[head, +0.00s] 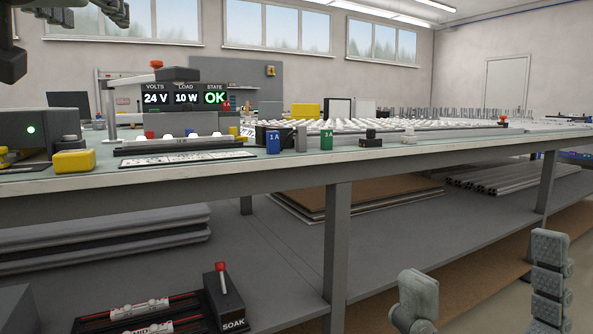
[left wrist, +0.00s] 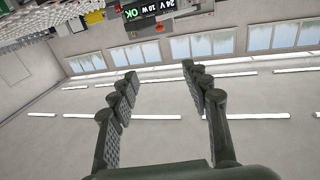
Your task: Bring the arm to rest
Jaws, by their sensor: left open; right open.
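My left gripper (head: 62,38) is at the top left edge of the head view, partly cut off, raised above the bench and apart from it. In the left wrist view my left gripper (left wrist: 160,73) has its two dark fingers spread with nothing between them. That view is tilted, with the ceiling lights and windows behind the fingers. My right gripper (head: 484,260) is at the lower right of the head view, in front of the bench. Its two grey fingers point up, stand wide apart and hold nothing.
The workbench (head: 300,166) spans the head view. On it stand a display unit (head: 185,97) reading 24 V, 10 W and OK, a yellow block (head: 74,161), and blue (head: 272,142) and green (head: 326,140) pieces. A SOAK lever box (head: 226,300) sits lower left.

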